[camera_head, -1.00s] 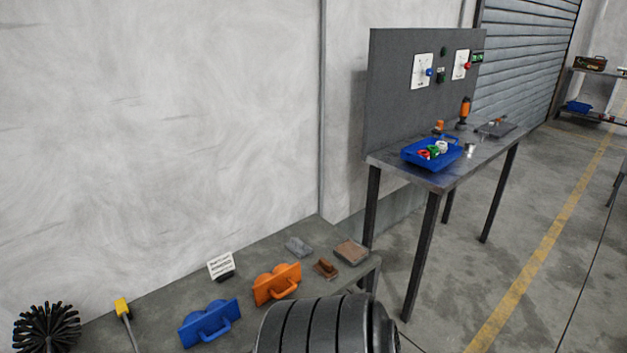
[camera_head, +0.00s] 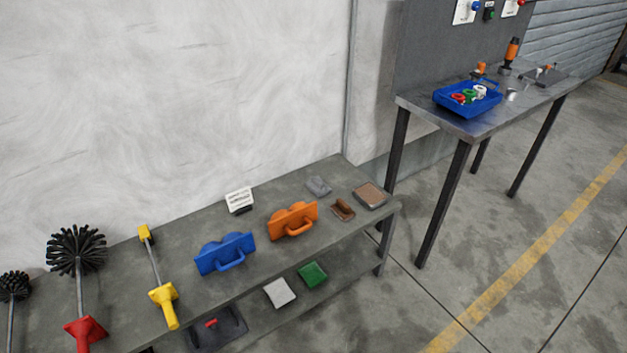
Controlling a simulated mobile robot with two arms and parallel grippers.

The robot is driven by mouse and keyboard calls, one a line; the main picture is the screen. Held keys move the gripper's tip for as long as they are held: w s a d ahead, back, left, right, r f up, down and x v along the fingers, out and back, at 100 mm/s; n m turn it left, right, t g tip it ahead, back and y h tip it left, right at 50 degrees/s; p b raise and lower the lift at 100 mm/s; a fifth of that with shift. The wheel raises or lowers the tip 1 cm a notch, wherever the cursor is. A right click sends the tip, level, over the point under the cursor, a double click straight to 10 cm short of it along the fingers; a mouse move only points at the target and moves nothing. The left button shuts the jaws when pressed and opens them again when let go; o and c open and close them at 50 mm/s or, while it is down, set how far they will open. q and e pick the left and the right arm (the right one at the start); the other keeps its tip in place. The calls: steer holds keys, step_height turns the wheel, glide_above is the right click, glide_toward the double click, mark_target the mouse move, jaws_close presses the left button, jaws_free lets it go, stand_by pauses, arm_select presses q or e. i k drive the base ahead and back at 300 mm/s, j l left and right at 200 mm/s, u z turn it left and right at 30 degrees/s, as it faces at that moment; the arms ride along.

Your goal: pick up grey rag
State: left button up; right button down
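A small crumpled grey cloth (camera_head: 318,186), which looks like the grey rag, lies on the top of the low grey bench (camera_head: 195,217) near its back right end. It lies behind the orange handled piece (camera_head: 293,220) and to the left of the brown tray-like block (camera_head: 370,195). A small brown brush-like item (camera_head: 343,210) lies just in front and to the right of it. Nothing covers the cloth. Neither of my grippers is in view.
On the bench are a blue handled piece (camera_head: 225,254), a white sign (camera_head: 239,200), a yellow-handled tool (camera_head: 163,302) and black brushes (camera_head: 76,249). White (camera_head: 279,292) and green (camera_head: 313,274) pads lie on the lower shelf. A taller table (camera_head: 478,126) stands right; floor beyond is clear.

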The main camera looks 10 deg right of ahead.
mark_target(315, 184)
steer(key=z, duration=3.9)
steer(key=u, duration=3.9)
steer(key=i+l+u, duration=0.15)
steer(key=u, duration=0.25)
steer(key=l+u, duration=0.4)
steer(key=i+l+u, duration=0.1)
steer(key=l+u, duration=0.15)
steer(key=u, duration=0.15)
